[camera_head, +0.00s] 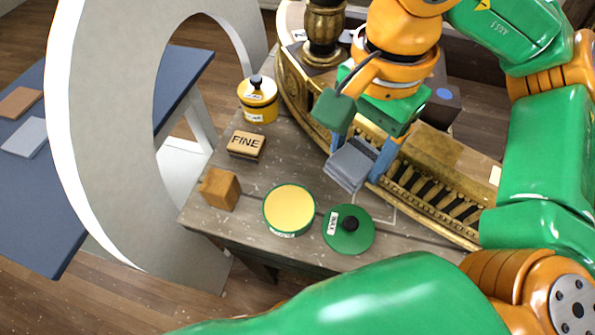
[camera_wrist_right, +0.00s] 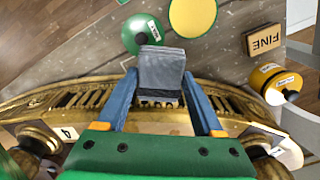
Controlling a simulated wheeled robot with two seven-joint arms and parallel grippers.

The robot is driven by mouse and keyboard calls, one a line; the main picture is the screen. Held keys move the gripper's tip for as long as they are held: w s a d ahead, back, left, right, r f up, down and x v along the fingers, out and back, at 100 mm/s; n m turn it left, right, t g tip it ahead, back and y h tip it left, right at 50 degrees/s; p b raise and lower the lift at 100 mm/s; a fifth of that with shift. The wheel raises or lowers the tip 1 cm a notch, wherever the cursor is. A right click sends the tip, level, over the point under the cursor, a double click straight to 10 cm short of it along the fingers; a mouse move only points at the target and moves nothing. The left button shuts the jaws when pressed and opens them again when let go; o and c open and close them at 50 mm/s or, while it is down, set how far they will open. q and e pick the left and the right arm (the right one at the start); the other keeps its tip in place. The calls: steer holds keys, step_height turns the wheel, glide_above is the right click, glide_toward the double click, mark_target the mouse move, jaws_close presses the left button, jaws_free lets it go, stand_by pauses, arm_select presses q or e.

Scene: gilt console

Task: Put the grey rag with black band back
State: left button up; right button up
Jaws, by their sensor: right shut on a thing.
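My right gripper (camera_head: 359,158) has blue fingers and is shut on a folded grey rag (camera_head: 348,167). In the right wrist view the rag (camera_wrist_right: 161,68) sits between the fingertips (camera_wrist_right: 160,84), with a dark band along its near edge. The gripper holds it by the gilt railing, above the grey wooden console top (camera_head: 240,187). I cannot tell whether the rag touches the surface. A thin pale outline (camera_head: 394,215) is drawn on the top, right of the rag. My left gripper is not in view.
A green lid (camera_head: 365,240) and a yellow-topped round tin (camera_head: 289,208) stand near the front edge. A wooden block (camera_head: 219,188), a FINE stamp (camera_head: 246,144) and a yellow jar (camera_head: 258,100) are at left. The gilt railing (camera_head: 435,200) borders the top.

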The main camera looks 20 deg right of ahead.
steer(key=shift+s+d+f+m+b, duration=0.15)
steer(key=shift+s+f+m+b, duration=0.3)
steer(key=shift+m, duration=0.35)
steer(key=shift+s+m, duration=0.15)
steer(key=shift+m, duration=0.25)
steer(key=w+a+f+p, duration=0.2)
steer(key=w+a+f, duration=0.1)
steer(key=w, duration=0.6)
steer(key=p, duration=0.2)
glide_above(298, 163)
step_height(298, 163, down, 6)
steer(key=shift+f, duration=0.25)
step_height(298, 163, down, 3)
steer(key=shift+r+p, duration=0.15)
steer(key=shift+p, duration=0.35)
steer(key=shift+f+b, duration=0.35)
steer(key=o, duration=1.3)
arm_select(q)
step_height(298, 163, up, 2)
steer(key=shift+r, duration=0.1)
